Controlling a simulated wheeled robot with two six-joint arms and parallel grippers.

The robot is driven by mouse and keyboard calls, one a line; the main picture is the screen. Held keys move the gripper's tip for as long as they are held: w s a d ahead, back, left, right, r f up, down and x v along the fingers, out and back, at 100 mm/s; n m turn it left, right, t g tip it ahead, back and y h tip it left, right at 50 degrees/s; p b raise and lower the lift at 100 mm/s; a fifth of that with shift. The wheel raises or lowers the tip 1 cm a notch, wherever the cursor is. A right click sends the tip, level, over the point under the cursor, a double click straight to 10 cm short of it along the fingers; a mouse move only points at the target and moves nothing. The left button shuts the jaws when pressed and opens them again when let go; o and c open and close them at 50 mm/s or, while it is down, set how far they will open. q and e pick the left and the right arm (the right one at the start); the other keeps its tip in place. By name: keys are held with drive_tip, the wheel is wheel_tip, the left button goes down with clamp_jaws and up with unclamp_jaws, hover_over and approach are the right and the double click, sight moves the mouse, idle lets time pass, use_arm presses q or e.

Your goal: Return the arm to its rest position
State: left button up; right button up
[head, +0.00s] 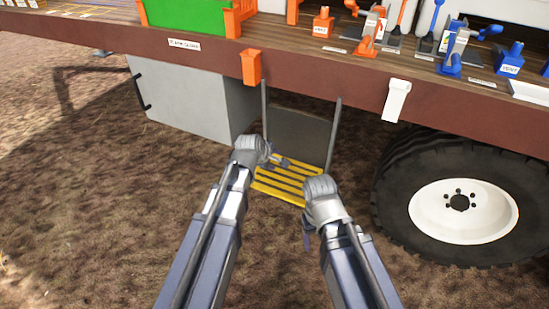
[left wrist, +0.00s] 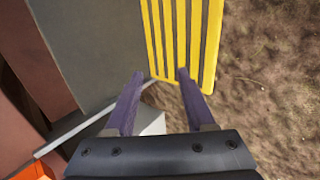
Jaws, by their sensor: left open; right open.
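My left gripper (head: 275,157) is in front of the yellow slatted step (head: 287,182) in the head view. In the left wrist view its two purple fingers (left wrist: 157,90) are spread apart with nothing between them. The yellow step (left wrist: 182,38) shows beyond the fingertips there. My right gripper (head: 306,232) hangs at the right of the step, mostly hidden behind its own wrist. I see nothing held in it. Both arms reach forward from the bottom of the head view.
A brown deck edge (head: 330,85) runs across above, with an orange holder (head: 251,67) and a white holder (head: 396,100) on it. A grey cabinet (head: 185,100) is at left, a large wheel (head: 462,210) at right. Bare ground (head: 80,220) lies open at lower left.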

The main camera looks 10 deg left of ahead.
use_arm(q)
drive_tip(key=shift+r, duration=0.1)
drive_tip(key=s+d+r+m+g+y+p, duration=0.1)
drive_tip(key=s+r+m+g+p, duration=0.1)
drive_tip(key=s+r+m+p, duration=0.3)
drive_tip(key=s+d+r+m+g+y+p, duration=0.1)
drive_tip(key=s+r+m+g+p, duration=0.2)
drive_tip(key=s+r+m+p, duration=0.3)
drive_tip(key=s+d+r+m+g+y+p, duration=0.1)
drive_tip(key=s+r+m+p, duration=0.4)
drive_tip(key=s+p, duration=0.6)
drive_tip(key=s+d+m+g, duration=0.1)
drive_tip(key=s+m, duration=0.1)
drive_tip(key=s, duration=0.2)
drive_tip(key=shift+r+g+y, duration=0.4)
idle(0.6)
